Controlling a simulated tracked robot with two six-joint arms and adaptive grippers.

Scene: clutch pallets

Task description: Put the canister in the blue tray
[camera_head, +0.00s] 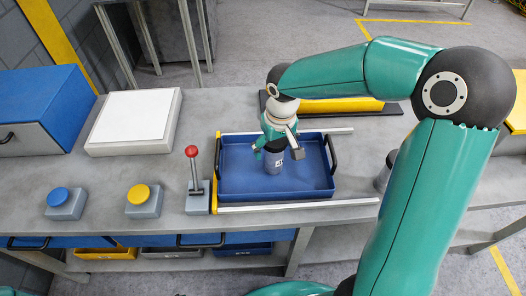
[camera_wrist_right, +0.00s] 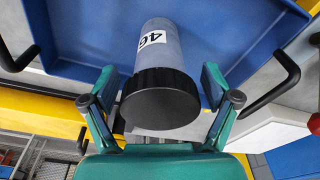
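The canister (camera_head: 273,163) is a grey cylinder with a dark cap and a white number label. It appears upright within the blue tray (camera_head: 309,184), near its middle; I cannot tell for certain that its base touches the floor. My right gripper (camera_head: 277,150) is above the canister, its fingers spread on either side. In the right wrist view the canister (camera_wrist_right: 160,55) lies between the fingers of the right gripper (camera_wrist_right: 158,88), with gaps visible beside it. Its black cap faces the camera. My left gripper is not in view.
Another grey cylinder (camera_head: 383,178) stands right of the tray, partly hidden by my arm. A red-knobbed lever (camera_head: 193,170) stands at the tray's left. Blue and yellow button boxes (camera_head: 143,204), a white-topped block (camera_head: 133,118) and a blue cabinet (camera_head: 45,100) occupy the left bench.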

